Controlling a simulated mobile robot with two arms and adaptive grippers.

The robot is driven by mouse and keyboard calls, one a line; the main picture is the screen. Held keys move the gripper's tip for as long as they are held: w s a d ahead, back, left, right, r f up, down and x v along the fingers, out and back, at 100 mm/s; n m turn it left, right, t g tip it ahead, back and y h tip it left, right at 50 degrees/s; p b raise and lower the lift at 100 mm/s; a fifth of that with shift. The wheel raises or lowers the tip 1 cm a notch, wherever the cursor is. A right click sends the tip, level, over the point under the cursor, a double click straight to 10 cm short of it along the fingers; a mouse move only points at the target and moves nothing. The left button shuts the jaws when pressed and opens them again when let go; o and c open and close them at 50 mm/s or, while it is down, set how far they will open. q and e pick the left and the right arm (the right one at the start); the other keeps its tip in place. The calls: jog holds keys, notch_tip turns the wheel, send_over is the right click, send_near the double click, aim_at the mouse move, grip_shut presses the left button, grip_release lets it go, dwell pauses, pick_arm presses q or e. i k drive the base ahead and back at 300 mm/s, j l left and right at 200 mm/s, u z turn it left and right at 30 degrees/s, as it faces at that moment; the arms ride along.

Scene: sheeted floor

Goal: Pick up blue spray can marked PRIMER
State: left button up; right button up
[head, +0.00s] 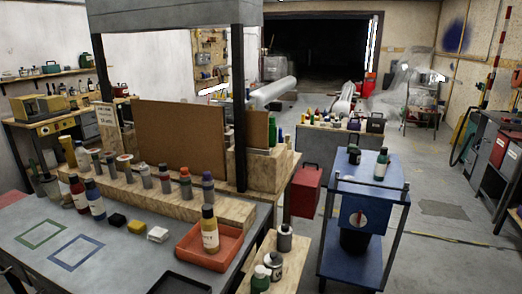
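A blue can or bottle with a white label (95,198) stands upright on the grey worktable at the left, next to a red one (78,194). Its label is too small to read. Several grey spray cans stand in a row on the wooden step behind, with caps of different colours; one at the right end has a dark bluish cap (207,187). I cannot read PRIMER on any of them. Neither of my grippers can be made out in this view.
A blue cart (366,176) stands to the right. Open floor (450,250) lies beyond it at the right.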

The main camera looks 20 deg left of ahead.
aim_at(96, 204)
jog(key=j, duration=0.6)
jog(key=k+j, duration=0.15)
jog(key=j, duration=1.1)
jog(key=k+j, duration=0.15)
jog(key=j, duration=0.45)
jog(key=j+z, duration=0.1)
jog(key=j, duration=0.5)
jog(key=k+j, duration=0.15)
jog(key=j, duration=0.45)
